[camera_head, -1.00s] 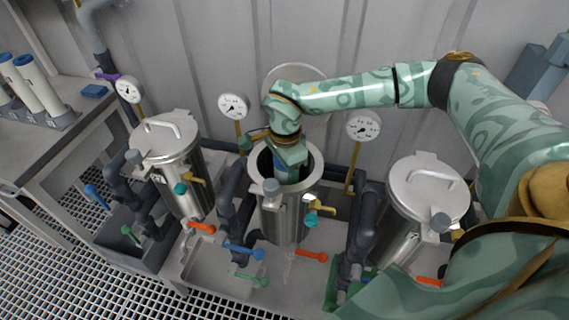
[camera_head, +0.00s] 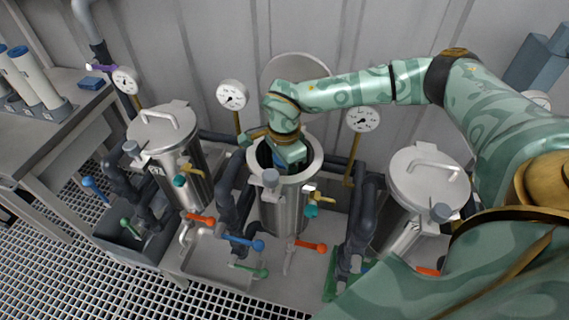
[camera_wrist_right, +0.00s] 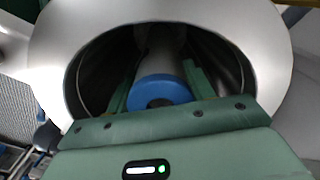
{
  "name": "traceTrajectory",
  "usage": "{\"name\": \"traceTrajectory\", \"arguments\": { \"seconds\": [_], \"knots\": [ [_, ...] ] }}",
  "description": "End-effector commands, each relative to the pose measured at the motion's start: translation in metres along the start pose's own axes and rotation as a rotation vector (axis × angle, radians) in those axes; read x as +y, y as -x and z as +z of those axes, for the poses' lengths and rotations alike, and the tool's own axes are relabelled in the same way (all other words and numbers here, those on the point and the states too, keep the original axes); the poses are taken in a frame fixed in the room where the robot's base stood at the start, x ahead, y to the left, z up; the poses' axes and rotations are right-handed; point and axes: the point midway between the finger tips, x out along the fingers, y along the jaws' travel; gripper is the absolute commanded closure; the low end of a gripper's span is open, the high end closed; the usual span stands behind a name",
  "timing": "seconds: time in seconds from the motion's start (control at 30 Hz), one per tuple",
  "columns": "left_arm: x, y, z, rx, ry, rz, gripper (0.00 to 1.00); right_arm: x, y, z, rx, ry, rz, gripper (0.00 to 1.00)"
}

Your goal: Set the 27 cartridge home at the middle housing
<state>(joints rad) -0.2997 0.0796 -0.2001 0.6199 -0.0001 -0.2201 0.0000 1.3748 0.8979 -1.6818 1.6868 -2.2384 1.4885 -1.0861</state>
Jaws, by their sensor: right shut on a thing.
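The middle housing (camera_head: 284,207) is a steel vessel with its lid swung up behind it and its mouth open. My right gripper (camera_wrist_right: 158,85) reaches down into that mouth. In the right wrist view it is shut on a pale cartridge (camera_wrist_right: 160,62) with a blue end cap (camera_wrist_right: 160,91). The cartridge sits inside the housing's bore, and its lower end is hidden in the dark. In the head view the gripper and cartridge are mostly hidden by my right wrist and the rim. No number is readable on the cartridge. My left gripper is out of view.
Closed steel housings stand at left (camera_head: 163,125) and right (camera_head: 428,180). Pressure gauges (camera_head: 232,95) rise behind. Several blue-capped cartridges stand in a rack (camera_head: 50,110) on the left bench. Dark pipes and coloured valve handles (camera_head: 310,247) crowd around the housings.

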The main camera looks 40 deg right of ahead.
Motion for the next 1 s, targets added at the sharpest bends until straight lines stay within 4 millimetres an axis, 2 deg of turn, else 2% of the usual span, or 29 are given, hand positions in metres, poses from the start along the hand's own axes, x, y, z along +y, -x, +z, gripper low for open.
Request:
{"name": "traceTrajectory", "arguments": {
  "seconds": [0.27,0.3,0.4,0.67,0.77,0.87,1.0],
  "knots": [
    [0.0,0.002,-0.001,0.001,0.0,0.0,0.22,0.0,-0.002,0.0,0.0,0.001,-0.001,0.89],
    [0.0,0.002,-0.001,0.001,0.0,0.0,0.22,0.0,-0.003,0.0,0.0,0.001,-0.001,0.45],
    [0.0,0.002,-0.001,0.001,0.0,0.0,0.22,0.0,-0.003,0.0,0.0,0.001,-0.001,0.22],
    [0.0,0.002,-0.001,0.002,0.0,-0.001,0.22,0.0,-0.002,0.0,0.0,0.0,0.0,0.22],
    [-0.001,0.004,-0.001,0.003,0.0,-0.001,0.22,0.0,0.006,0.0,0.0,0.0,-0.002,0.22],
    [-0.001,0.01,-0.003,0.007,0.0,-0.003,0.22,-0.001,0.024,0.0,0.0,0.0,-0.006,0.22],
    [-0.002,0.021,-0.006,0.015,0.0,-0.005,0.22,-0.001,0.061,0.0,-0.002,0.0,-0.007,0.22]
  ]
}}
